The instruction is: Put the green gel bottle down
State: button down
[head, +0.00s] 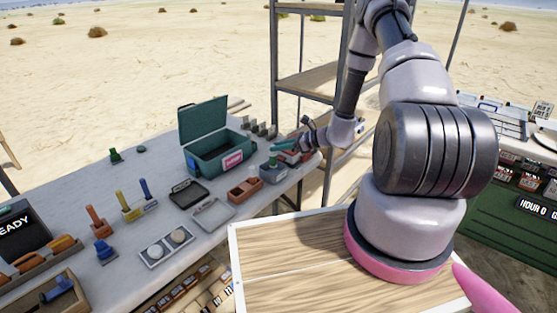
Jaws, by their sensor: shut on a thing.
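My gripper (284,147) is at the far right end of the long table, low over a group of small boxes. Its fingers are small and partly hidden in this view. A small dark green shape, which looks like the green gel bottle (272,161), is at the fingertips. My gripper is shut on it. It shows just above a grey-blue box (273,175); I cannot tell whether it touches the box.
An open teal case (217,155) with a pink label stands left of my gripper. A reddish-brown divided box (245,190) and grey trays (212,214) lie nearer. Metal shelving (306,84) rises behind. Bare tabletop shows left of the case.

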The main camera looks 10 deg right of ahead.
aim_at(273, 157)
jog(key=shift+f, duration=2.15)
jog(key=c, duration=0.7)
grip_release()
jog(key=shift+f, duration=0.1)
